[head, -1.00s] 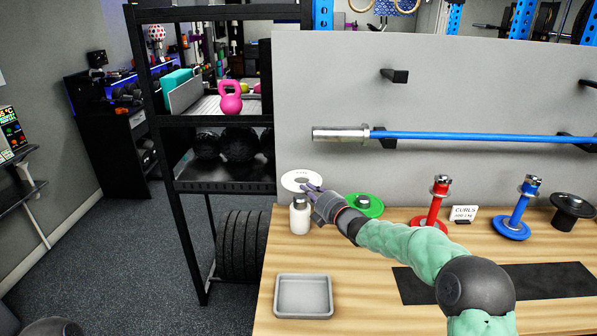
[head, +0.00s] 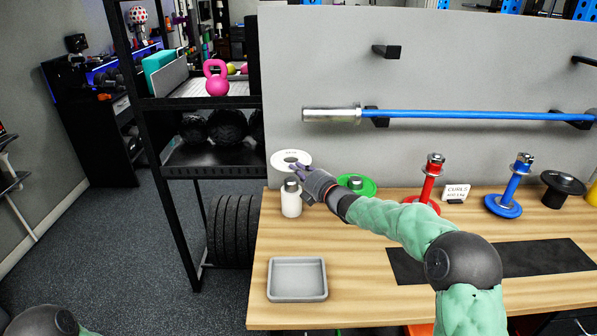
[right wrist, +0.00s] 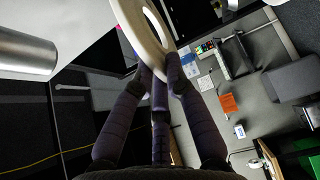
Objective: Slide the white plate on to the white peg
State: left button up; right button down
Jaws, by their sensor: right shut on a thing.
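A white plate (head: 281,161) with a centre hole is held near the back left of the wooden table, in front of the grey panel. My right gripper (head: 304,175) is shut on its rim; the right wrist view shows the plate (right wrist: 132,28) between the dark fingers. A white post-like thing with a grey top (head: 291,205) stands upright just below the plate in the head view, apart from it. I cannot tell whether it is the white peg. My left gripper is out of view.
A green piece (head: 367,188), a red peg (head: 428,182) and a blue peg (head: 513,188) stand along the table's back. A grey tray (head: 297,296) lies in front. A blue bar with a silver end (head: 332,115) hangs on the panel above the plate.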

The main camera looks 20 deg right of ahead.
notch_tip(320, 180, down, 6)
jog(key=p, duration=0.7)
jog(key=shift+f+p, duration=0.15)
jog(key=shift+p, duration=0.15)
dwell(0.6)
jog(key=shift+b, duration=0.35)
dwell(0.3)
jog(key=shift+f+b, duration=2.05)
jog(key=shift+b, duration=0.6)
jog(key=shift+f, duration=0.1)
jog(key=shift+b, duration=0.3)
